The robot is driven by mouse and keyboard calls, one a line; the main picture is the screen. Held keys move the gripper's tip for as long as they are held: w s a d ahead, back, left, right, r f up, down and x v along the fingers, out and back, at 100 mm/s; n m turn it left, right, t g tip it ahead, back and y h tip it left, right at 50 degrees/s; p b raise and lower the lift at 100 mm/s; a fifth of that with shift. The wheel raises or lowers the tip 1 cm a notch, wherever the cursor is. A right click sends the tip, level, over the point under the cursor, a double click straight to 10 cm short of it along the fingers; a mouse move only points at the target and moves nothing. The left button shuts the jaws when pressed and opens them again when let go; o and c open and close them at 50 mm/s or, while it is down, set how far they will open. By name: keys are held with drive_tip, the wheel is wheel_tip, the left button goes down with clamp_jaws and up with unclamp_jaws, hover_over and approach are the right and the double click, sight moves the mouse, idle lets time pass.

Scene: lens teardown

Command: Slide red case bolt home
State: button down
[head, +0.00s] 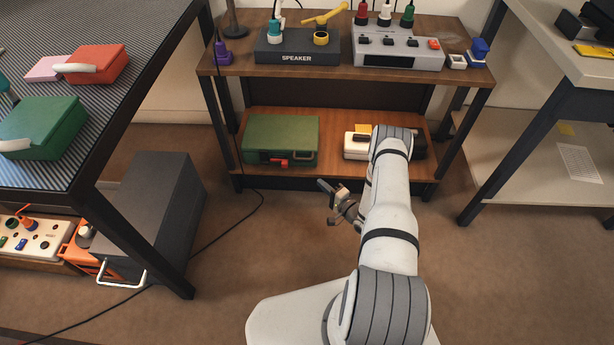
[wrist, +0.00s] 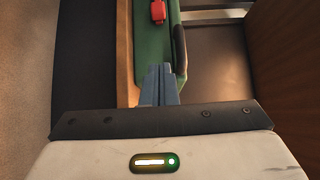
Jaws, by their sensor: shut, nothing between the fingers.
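A green case (head: 282,138) lies on the lower shelf of the wooden bench, with a small red bolt (head: 277,162) low on its front. In the wrist view the green case (wrist: 151,45) runs up the picture, and the red bolt (wrist: 158,12) is at the top edge, partly cut off. My gripper (head: 322,185) is in front of the shelf, to the right of the case. In the wrist view my gripper's fingers (wrist: 159,70) are together, empty, pointing along the case's front and apart from the red bolt. Whether the fingers touch the case is unclear.
The lower shelf (head: 335,122) also holds a white and dark item (head: 357,145) right of the green case, partly behind my arm. A grey cabinet (head: 150,215) stands left. A black cable (head: 225,235) crosses the floor. Open floor lies before the shelf.

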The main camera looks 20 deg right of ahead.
sight(274, 161)
drive_tip(key=s+a+b+x, duration=0.1)
drive_tip(key=b+x, duration=0.3)
drive_tip(key=x, duration=0.8)
drive_tip(key=shift+a, duration=0.9)
drive_tip(key=shift+w+a, duration=0.25)
drive_tip(key=shift+a, duration=0.5)
drive_tip(key=shift+w+a, duration=0.2)
drive_tip(key=shift+a, duration=0.6)
drive_tip(key=shift+w+a, duration=0.25)
drive_tip(key=shift+a, duration=0.5)
